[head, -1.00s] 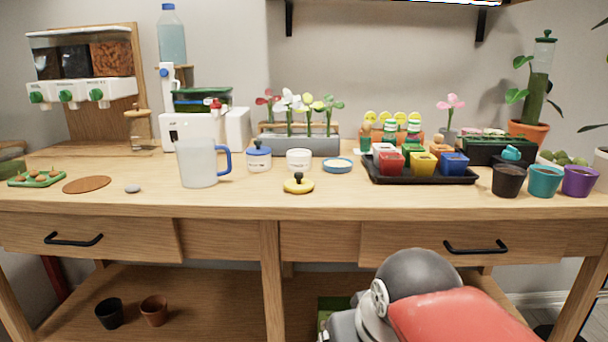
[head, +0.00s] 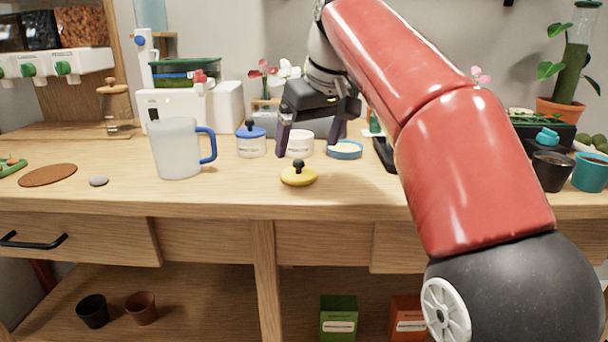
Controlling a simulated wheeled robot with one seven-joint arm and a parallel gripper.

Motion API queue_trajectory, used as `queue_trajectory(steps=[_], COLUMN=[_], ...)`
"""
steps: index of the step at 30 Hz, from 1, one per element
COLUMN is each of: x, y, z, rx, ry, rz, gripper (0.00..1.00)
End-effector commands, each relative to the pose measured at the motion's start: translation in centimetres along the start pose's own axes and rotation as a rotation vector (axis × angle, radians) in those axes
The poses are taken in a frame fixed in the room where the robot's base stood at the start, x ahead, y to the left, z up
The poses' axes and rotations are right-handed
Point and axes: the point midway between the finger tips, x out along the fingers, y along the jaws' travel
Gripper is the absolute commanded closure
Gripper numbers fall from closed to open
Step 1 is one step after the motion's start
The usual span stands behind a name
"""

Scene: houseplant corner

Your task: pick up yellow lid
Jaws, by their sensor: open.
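The yellow lid (head: 298,177) lies on the wooden table near its front edge, with its black knob facing up. My gripper (head: 310,150) is open and empty, pointing down above and slightly behind the lid. Its two dark fingers are spread apart, one to the left of the lid's knob and one to the right. The fingers do not appear to touch the lid. My red arm comes in from the right and hides much of the table's right side.
A white jar (head: 299,144), a blue-lidded jar (head: 251,140) and a blue dish (head: 345,150) stand just behind the lid. A frosted jug (head: 176,148) with a blue handle stands to the left. The tabletop in front of the lid is clear.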

Motion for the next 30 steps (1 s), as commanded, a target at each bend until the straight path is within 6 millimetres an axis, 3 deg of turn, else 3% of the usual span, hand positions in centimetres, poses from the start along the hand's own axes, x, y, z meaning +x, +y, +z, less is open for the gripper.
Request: queue_trajectory(steps=[12, 22, 30], x=[5.8, 6.5, 6.5], y=[-0.1, -0.1, -0.1], z=[0.5, 0.4, 0.4], rx=[0.001, 0.001, 0.002], ry=[-0.001, 0.002, 0.002], rz=[0.0, 0.001, 0.001], gripper=[0.12, 0.12, 0.45])
